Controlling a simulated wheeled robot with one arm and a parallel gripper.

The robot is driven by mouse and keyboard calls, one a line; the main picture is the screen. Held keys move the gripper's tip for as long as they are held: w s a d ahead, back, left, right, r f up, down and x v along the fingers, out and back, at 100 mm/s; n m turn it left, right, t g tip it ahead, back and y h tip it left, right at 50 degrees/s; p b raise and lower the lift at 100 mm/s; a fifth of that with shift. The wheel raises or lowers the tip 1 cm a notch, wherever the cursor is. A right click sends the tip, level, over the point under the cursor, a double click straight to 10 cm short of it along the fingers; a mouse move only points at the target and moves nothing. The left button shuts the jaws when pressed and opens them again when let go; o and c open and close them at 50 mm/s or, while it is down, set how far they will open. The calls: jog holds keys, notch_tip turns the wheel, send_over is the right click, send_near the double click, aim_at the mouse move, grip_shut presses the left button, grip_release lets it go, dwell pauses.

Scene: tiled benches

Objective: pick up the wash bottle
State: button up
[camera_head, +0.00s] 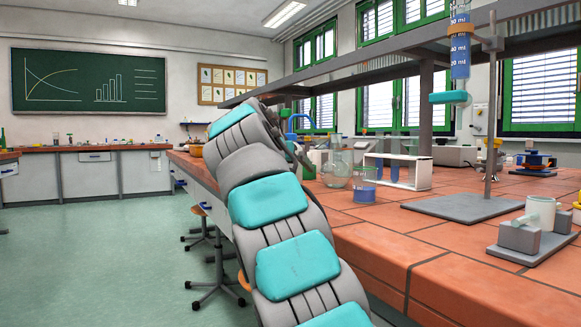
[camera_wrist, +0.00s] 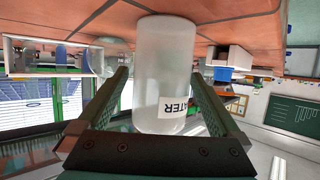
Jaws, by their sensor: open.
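The wash bottle (camera_wrist: 163,70) is a translucent white cylinder with a label reading WATER. In the wrist view, which is upside down, it stands on the bench between the two dark fingers of my gripper (camera_wrist: 160,76). My gripper is open, with the bottle between its fingers and a gap visible on the left side; I cannot tell whether the right finger touches it. The bottle's top is out of sight toward the palm. In the head view my arm covers the middle, and I cannot make out the bottle there.
On the tiled bench (camera_head: 455,262) stand a beaker with blue liquid (camera_head: 364,190), a round flask (camera_head: 337,167), a white test tube rack (camera_head: 405,170) and a stand base (camera_head: 463,207) under a blue-filled cylinder (camera_head: 460,45). A shelf (camera_head: 436,45) runs above. Stools stand on the floor at left.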

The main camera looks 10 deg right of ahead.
jog(key=x, duration=0.3)
jog(key=shift+w+f, duration=0.1)
jog(key=shift+w, duration=0.05)
jog(key=shift+c, duration=0.2)
jog(key=c, duration=0.8)
